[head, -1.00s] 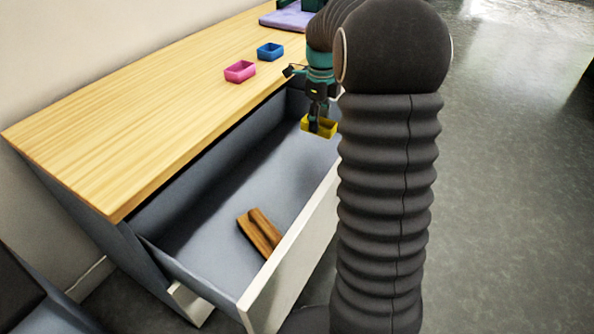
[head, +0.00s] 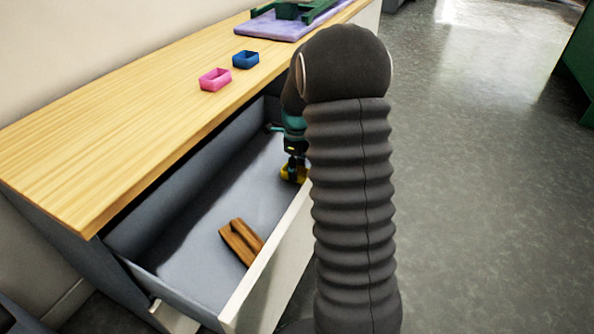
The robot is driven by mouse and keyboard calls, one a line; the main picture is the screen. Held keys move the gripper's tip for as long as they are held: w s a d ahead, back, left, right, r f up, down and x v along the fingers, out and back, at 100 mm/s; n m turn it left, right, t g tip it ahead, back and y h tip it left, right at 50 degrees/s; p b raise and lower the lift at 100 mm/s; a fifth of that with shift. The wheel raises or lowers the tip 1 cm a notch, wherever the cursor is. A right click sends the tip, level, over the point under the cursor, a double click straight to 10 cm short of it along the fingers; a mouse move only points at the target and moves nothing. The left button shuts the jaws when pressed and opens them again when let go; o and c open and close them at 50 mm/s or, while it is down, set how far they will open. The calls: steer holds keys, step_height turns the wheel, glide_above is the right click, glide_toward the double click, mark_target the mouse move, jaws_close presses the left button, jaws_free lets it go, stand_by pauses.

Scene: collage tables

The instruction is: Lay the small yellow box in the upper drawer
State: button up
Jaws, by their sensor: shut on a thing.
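The small yellow box (head: 288,175) is in my gripper (head: 293,170), low inside the far right end of the open upper drawer (head: 190,262). My gripper is shut on the box. My arm hides the box's right side, and I cannot tell whether the box touches the drawer floor. The drawer is grey inside with a pale front panel and is pulled out from under the wooden top.
A brown wooden piece (head: 240,242) lies in the drawer nearer to me. A pink box (head: 215,80) and a blue box (head: 246,60) stand on the wooden tabletop (head: 120,120). A purple mat (head: 262,27) bears a green object (head: 300,10). Drawer floor between is bare.

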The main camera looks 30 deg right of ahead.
steer(key=shift+f, duration=0.25)
steer(key=shift+f, duration=0.15)
steer(key=o, duration=0.7)
steer(key=shift+o, duration=0.2)
step_height(320, 180, up, 12)
steer(key=p, duration=0.2)
steer(key=shift+r, duration=0.2)
